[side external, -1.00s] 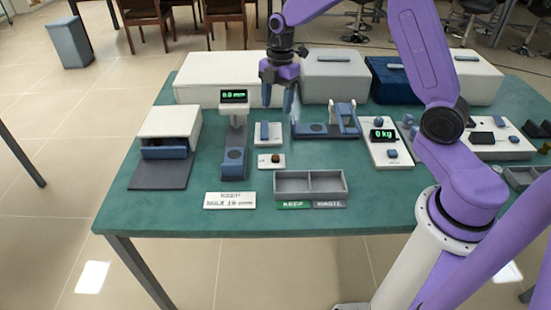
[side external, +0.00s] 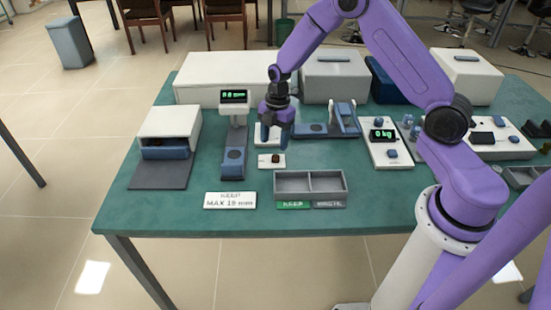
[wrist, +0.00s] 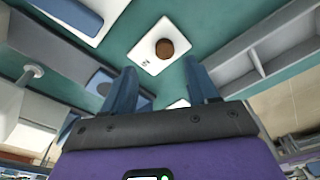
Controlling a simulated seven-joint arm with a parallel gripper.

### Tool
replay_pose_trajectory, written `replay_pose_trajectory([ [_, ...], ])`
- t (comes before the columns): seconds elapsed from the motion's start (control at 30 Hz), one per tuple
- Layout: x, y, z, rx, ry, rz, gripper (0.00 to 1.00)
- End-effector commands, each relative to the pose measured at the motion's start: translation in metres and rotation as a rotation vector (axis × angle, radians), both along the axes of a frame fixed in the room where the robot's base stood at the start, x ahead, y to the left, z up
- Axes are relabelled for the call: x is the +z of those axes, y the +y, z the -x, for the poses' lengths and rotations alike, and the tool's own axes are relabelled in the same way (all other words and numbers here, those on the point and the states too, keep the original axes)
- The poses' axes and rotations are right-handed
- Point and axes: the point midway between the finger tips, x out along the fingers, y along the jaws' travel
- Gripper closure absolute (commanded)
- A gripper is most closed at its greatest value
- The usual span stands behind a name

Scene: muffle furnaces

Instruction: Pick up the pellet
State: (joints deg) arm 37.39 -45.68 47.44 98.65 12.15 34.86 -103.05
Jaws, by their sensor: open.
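The pellet (side external: 276,158) is a small brown round piece on a white plate (side external: 265,163) near the middle of the table. In the wrist view the pellet (wrist: 165,49) lies on its white plate (wrist: 146,46), beyond the fingertips and roughly in line with the space between them. My gripper (side external: 275,143) is open and empty, above and just behind the plate, with its blue fingers pointing down. The fingers also show in the wrist view (wrist: 162,84). They are apart from the pellet.
A grey two-compartment tray (side external: 310,197) with KEEP and WASTE labels stands in front to the right. A gauge with a green display (side external: 234,130) stands at left. A scale (side external: 384,145) is at right. Front table is clear.

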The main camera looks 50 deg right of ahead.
Motion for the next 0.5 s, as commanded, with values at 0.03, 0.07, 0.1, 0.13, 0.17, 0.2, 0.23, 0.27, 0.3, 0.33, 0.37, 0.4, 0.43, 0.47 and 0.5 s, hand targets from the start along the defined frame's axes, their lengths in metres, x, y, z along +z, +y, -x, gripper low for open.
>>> replay_pose_trajectory([
  [0.03, -0.004, 0.000, 0.001, 0.000, 0.002, 0.000, 0.41],
  [0.07, -0.007, 0.000, 0.002, 0.000, 0.002, 0.000, 0.41],
  [0.1, -0.012, -0.001, 0.003, -0.001, 0.003, 0.001, 0.41],
  [0.13, -0.016, -0.001, 0.005, -0.002, 0.004, 0.001, 0.41],
  [0.17, -0.020, 0.000, 0.006, -0.002, 0.004, 0.001, 0.41],
  [0.2, -0.026, 0.000, 0.008, -0.002, 0.004, 0.001, 0.41],
  [0.23, -0.031, 0.000, 0.009, -0.002, 0.004, 0.000, 0.41],
  [0.27, -0.035, 0.000, 0.009, -0.002, 0.003, 0.001, 0.41],
  [0.3, -0.039, 0.001, 0.008, -0.002, 0.003, 0.001, 0.41],
  [0.33, -0.042, 0.001, 0.008, -0.001, 0.003, 0.001, 0.41],
  [0.37, -0.045, 0.002, 0.008, -0.001, 0.003, 0.001, 0.41],
  [0.4, -0.047, 0.002, 0.008, 0.000, 0.001, 0.000, 0.41],
  [0.43, -0.049, 0.003, 0.008, 0.000, 0.000, 0.000, 0.41],
  [0.47, -0.050, 0.003, 0.008, 0.000, 0.000, 0.000, 0.41],
  [0.5, -0.051, 0.003, 0.008, 0.000, 0.000, 0.000, 0.41],
])
